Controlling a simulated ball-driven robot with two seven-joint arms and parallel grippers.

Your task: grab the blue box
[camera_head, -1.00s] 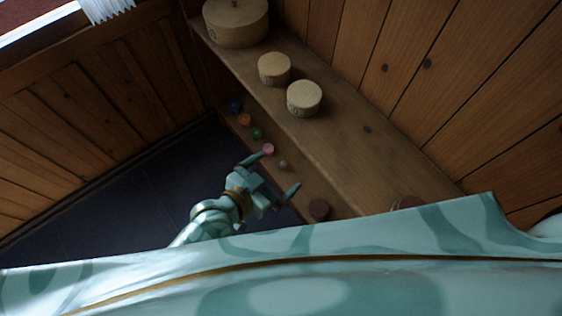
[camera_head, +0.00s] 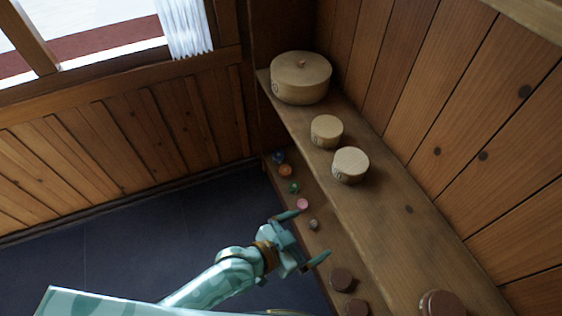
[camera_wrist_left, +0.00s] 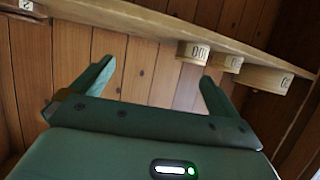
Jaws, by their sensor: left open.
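No blue box shows clearly in either view. The only blue thing I see is a small, round, dark blue piece (camera_head: 278,157) at the far end of the lower ledge in the head view. My left gripper (camera_head: 308,235) is open and empty, with its fingers over or beside that ledge, near a pink piece (camera_head: 302,204) and a small grey one (camera_head: 313,224). It also shows in the left wrist view (camera_wrist_left: 158,75), with nothing between its fingers. My right gripper is in neither view.
An orange piece (camera_head: 286,171) and a green piece (camera_head: 294,187) lie between blue and pink. The upper shelf (camera_head: 385,215) holds a large round lidded wooden box (camera_head: 300,77) and two smaller ones (camera_head: 326,130). Plank walls enclose the corner.

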